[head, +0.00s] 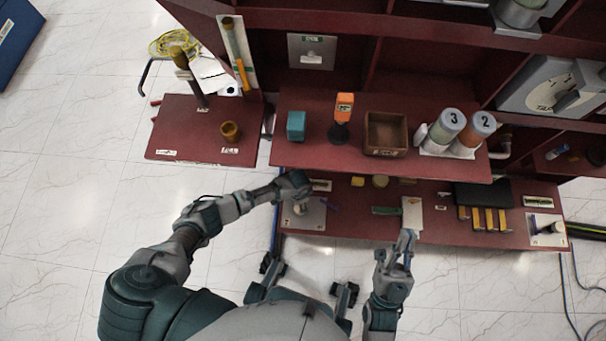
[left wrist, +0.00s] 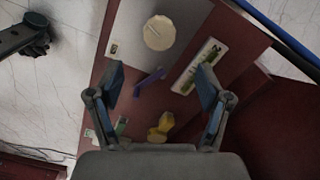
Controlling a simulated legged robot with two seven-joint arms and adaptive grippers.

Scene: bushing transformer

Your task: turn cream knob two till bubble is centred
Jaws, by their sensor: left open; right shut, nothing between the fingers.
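A round cream knob (left wrist: 159,33) with a raised bar shows in the left wrist view on a pale plate (left wrist: 187,14), beyond the fingertips. In the head view this plate (head: 315,219) lies on the lower red shelf, with the knob (head: 300,208) partly hidden by my left gripper (head: 295,188). My left gripper also shows in the left wrist view (left wrist: 161,78), open and empty, apart from the knob. A purple lever (left wrist: 149,80) lies beside the plate. I cannot make out a bubble or knob number. My right gripper (head: 406,243) is shut and empty before the shelf's front edge.
The upper shelf (head: 350,158) overhangs, holding a teal box (head: 296,125), an orange-topped tool (head: 343,108) and a brown bin (head: 386,133). Another plate (head: 547,230) sits far right.

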